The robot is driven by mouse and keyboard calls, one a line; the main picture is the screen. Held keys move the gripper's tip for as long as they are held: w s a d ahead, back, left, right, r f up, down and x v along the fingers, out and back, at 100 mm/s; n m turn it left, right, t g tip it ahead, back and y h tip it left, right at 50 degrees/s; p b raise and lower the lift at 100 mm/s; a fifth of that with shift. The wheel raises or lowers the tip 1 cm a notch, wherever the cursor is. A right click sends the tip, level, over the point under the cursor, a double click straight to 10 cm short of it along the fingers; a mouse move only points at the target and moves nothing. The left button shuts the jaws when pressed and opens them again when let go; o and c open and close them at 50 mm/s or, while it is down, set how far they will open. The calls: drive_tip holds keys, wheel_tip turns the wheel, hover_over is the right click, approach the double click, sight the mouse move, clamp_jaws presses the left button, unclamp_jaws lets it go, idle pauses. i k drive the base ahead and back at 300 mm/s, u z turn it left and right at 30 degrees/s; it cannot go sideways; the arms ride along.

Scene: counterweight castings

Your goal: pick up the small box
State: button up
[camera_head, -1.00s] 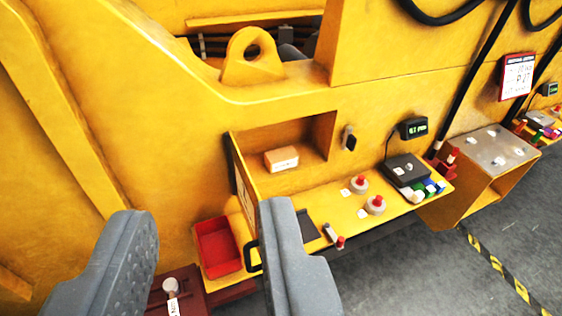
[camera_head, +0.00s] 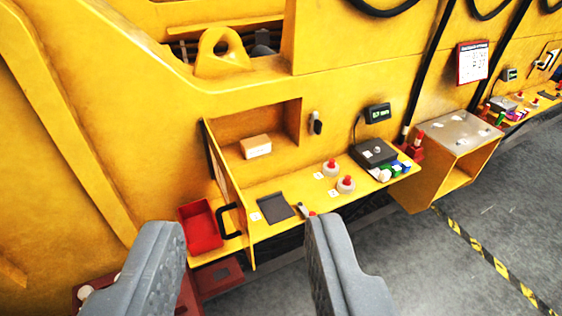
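The small box (camera_head: 256,146) is pale cardboard with a white label on its front. It sits upright in a recess (camera_head: 283,124) in the yellow casting, above the left part of a yellow shelf. My gripper (camera_head: 248,232) shows at the bottom of the view as two grey padded fingers, wide apart with nothing between them. It is in front of and below the box in the picture, apart from it. The box is fully in view.
A yellow door panel (camera_head: 222,172) with a black handle stands at the recess's left side. A red bin (camera_head: 200,226) is left of it. The shelf (camera_head: 292,201) holds a dark pad, red-topped knobs and a black device (camera_head: 373,153). Grey floor lies at right.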

sight(255, 146)
drive_tip(key=z, duration=0.35)
drive_tip(key=k, duration=0.9)
drive_tip(key=z, duration=0.65)
drive_tip(key=i, duration=2.45)
drive_tip(key=u, duration=1.45)
drive_tip(key=i, duration=0.6)
drive_tip(key=u, duration=0.3)
